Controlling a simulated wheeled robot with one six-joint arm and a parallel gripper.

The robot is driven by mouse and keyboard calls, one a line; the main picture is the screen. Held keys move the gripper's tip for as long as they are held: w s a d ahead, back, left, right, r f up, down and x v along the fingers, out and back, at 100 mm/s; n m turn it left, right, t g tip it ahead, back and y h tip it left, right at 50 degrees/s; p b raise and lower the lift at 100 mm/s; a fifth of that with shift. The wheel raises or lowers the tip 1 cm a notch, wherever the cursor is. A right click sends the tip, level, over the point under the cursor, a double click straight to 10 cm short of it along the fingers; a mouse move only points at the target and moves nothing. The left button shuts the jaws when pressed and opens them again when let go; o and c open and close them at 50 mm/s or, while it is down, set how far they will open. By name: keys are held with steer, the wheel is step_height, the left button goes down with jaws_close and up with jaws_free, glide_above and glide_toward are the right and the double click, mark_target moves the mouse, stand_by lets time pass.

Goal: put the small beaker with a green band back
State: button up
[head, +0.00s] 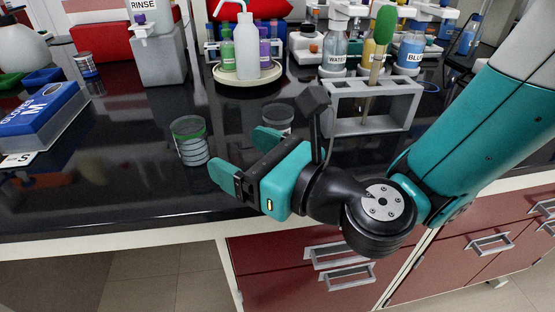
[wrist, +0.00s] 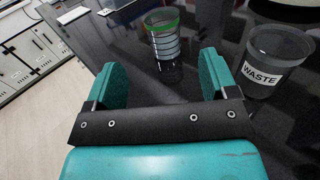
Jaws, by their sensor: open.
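The small beaker with a green band (head: 190,141) stands upright on the black bench top, left of my gripper in the head view. It is clear glass with pale ring marks and a green rim band. In the wrist view the beaker (wrist: 165,48) is ahead of the gap between my fingers, apart from them. My gripper (head: 243,155) is open and empty, low over the bench near its front edge; its two teal fingers also show in the wrist view (wrist: 163,82).
A grey container labelled WASTE (wrist: 271,60) stands close to my right finger in the wrist view. A grey rack (head: 372,105) holding a green brush stands behind my gripper. A blue box (head: 42,118) lies at the left. A round tray (head: 248,78) with bottles is farther back.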

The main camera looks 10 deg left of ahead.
steer(key=shift+d+r, duration=0.15)
steer(key=shift+s+d+r+n+g, duration=0.1)
steer(key=shift+s+r+n+g, duration=0.15)
steer(key=shift+n, duration=0.65)
steer(key=n+g, duration=0.1)
steer(key=n, duration=0.2)
steer(key=s+d+r+n+g, duration=0.1)
steer(key=n, duration=0.2)
steer(key=s+d+r+n+g, duration=0.1)
steer(key=n, duration=0.1)
steer(key=shift+d+r+n+g, duration=0.1)
steer(key=shift+d+n+g, duration=0.05)
steer(key=shift+n+g, duration=0.25)
steer(key=s+d+f+n+g+h, duration=0.1)
steer(key=s+d+n+h, duration=0.1)
steer(key=d+n+h, duration=0.4)
steer(key=s+d+f+n+g+h, duration=0.1)
steer(key=d+n+h, duration=0.5)
steer(key=d+n, duration=0.7)
steer(key=s+d+f, duration=0.1)
steer(key=s+d, duration=0.1)
steer(key=d, duration=0.3)
steer(key=shift+s+g, duration=0.35)
